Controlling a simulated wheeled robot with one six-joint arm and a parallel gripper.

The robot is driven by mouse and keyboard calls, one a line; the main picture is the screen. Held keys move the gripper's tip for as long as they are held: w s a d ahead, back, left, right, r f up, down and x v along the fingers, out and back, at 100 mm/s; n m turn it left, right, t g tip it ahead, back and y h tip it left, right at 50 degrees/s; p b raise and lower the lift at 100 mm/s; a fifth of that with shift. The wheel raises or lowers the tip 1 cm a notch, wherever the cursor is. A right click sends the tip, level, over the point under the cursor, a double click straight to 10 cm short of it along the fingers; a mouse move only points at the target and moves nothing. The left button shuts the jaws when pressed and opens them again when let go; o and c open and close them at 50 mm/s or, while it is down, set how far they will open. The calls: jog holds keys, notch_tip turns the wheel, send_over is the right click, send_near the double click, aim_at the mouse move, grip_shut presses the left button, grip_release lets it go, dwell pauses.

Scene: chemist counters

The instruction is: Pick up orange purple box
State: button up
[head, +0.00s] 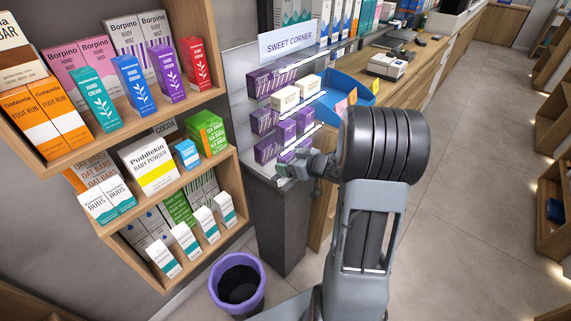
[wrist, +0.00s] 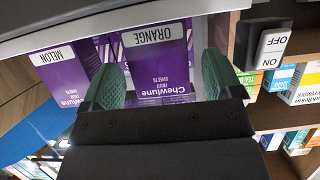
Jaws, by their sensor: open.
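The purple Chewlune box (wrist: 160,72) with a white ORANGE label is in the middle of the wrist view, text upside down. My gripper (wrist: 161,62) is open, with one green finger to each side of this box; I cannot tell whether they touch it. In the head view my gripper (head: 295,168) is at the lower shelf of the sweets stand, by the purple boxes (head: 267,150). Which of these is the orange one cannot be read there.
A purple MELON box (wrist: 62,72) stands to the left in the wrist view. An ON/OFF switch (wrist: 272,44) is at the right. In the head view are a wooden product shelf (head: 170,168), a purple bin (head: 238,284), a blue tray (head: 345,92) and open floor at right.

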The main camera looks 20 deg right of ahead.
jog(key=shift+x, duration=1)
jog(key=shift+c, duration=0.3)
jog(key=c, duration=0.9)
jog(key=shift+r, duration=0.1)
jog(key=shift+c, duration=0.2)
